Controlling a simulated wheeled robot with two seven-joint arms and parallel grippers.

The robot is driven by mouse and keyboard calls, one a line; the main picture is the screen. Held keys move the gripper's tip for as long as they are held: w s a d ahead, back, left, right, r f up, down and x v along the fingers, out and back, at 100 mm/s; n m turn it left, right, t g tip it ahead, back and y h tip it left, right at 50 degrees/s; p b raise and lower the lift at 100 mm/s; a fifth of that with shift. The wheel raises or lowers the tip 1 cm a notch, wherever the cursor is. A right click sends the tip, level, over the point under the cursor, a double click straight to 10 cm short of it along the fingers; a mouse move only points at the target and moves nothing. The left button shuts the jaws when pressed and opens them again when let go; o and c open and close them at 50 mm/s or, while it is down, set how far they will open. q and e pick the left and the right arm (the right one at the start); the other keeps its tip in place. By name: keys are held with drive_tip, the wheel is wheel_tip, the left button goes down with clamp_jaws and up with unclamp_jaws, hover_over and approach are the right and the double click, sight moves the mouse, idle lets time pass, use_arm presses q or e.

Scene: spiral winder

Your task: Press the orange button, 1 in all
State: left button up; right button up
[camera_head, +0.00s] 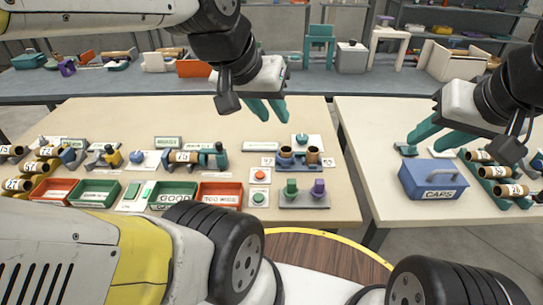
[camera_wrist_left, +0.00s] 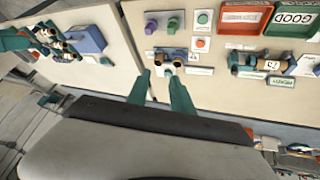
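The orange button (camera_head: 260,174) sits on a small white plate on the left table, above a green button (camera_head: 259,198). It also shows in the left wrist view (camera_wrist_left: 200,43), upright and uncovered, beside the green button there (camera_wrist_left: 203,18). My left gripper (camera_head: 268,112) hangs over the far part of the table, beyond the orange button and apart from it. Its two teal fingers (camera_wrist_left: 160,78) are spread with nothing between them. My right gripper (camera_head: 432,143) is over the right table, near a blue caps box, with its teal fingers apart and empty.
Red and green trays (camera_head: 220,195) stand left of the buttons. A grey base with green and purple knobs (camera_head: 304,193) is to the right. A holder with brown cylinders (camera_head: 299,157) stands just behind. The blue caps box (camera_head: 433,180) is on the right table.

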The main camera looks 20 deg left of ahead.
use_arm(q)
clamp_jaws()
idle(1.3)
